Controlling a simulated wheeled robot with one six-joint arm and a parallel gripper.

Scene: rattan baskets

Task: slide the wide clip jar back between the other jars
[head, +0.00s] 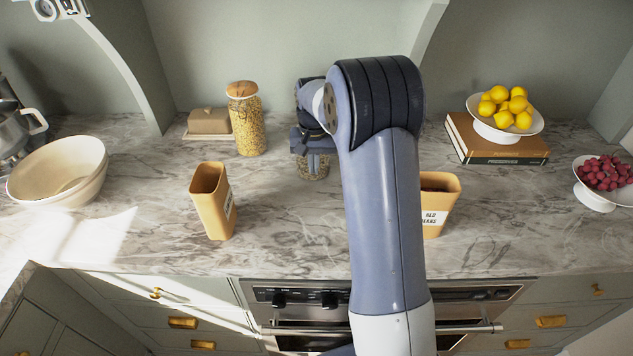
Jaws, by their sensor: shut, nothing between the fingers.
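A glass jar (309,172), probably the wide clip jar, shows only its lower part behind my gripper. It stands on the marble counter, right of a tall glass jar (248,123) with yellow contents and a wooden lid. My gripper (314,165) is shut and empty and points down in front of the glass jar. I cannot tell whether it touches the jar. My arm hides the counter to the right of it, so any jar there is out of sight.
A tan canister (210,203) stands front left. Another, labelled red beans (438,207), stands right of my arm. A butter dish (208,124) is at the back left, bowls (58,172) at the far left. Lemons on a stand (506,128) sit on books (465,143).

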